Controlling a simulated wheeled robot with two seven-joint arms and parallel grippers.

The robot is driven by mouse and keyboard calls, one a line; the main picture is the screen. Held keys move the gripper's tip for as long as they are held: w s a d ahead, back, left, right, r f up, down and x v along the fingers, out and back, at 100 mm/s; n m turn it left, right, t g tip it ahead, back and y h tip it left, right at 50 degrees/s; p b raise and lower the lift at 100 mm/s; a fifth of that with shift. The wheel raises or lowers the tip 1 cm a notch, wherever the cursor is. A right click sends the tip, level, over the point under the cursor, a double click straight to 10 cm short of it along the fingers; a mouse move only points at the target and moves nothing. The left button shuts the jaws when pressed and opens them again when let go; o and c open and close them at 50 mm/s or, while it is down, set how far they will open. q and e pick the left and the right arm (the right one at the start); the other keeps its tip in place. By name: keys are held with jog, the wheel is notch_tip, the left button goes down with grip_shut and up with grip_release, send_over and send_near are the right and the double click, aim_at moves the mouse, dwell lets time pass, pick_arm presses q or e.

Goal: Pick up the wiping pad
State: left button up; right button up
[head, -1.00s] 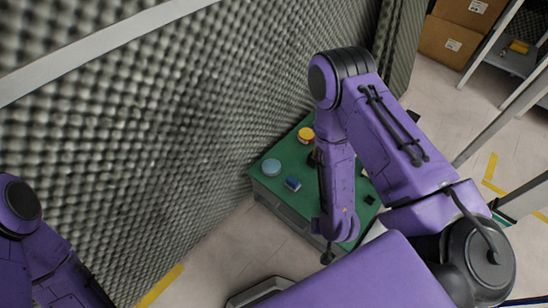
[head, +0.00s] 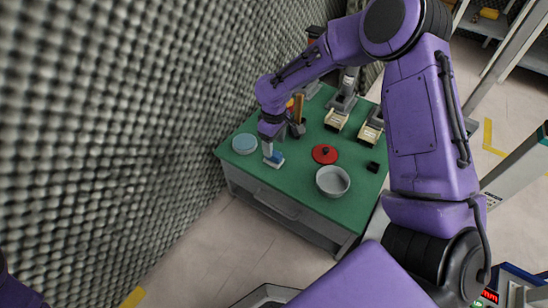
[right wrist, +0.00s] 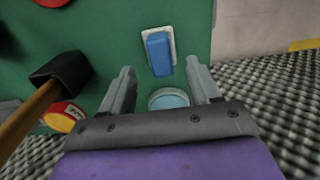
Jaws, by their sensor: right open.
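The wiping pad is a blue block on a pale base (head: 275,160), lying on the green tabletop near the table's left front part. It also shows in the right wrist view (right wrist: 159,54), just past my fingertips and roughly centred between them. My right gripper (head: 267,147) points down at the pad. In the right wrist view its two fingers (right wrist: 161,72) are apart with nothing gripped. I cannot tell whether they touch the pad. My left gripper is out of view; only a bit of the left arm shows at the lower left.
The green table (head: 300,200) also holds a light blue round tin (head: 244,143), a red lid (head: 324,153), a grey round pan (head: 332,182), a black block (head: 373,167) and a wooden-handled mallet (head: 298,108). A grey foam wall (head: 120,130) stands close at the left.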

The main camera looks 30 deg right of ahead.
aim_at(274, 153)
notch_tip(274, 153, down, 5)
jog(key=b, duration=0.3)
jog(key=shift+r, duration=0.15)
jog(key=shift+w+f, duration=0.1)
jog(key=shift+f, duration=0.3)
jog(key=shift+r, duration=0.15)
jog(key=c, duration=1)
jog(key=shift+r, duration=0.1)
jog(key=shift+c, duration=0.2)
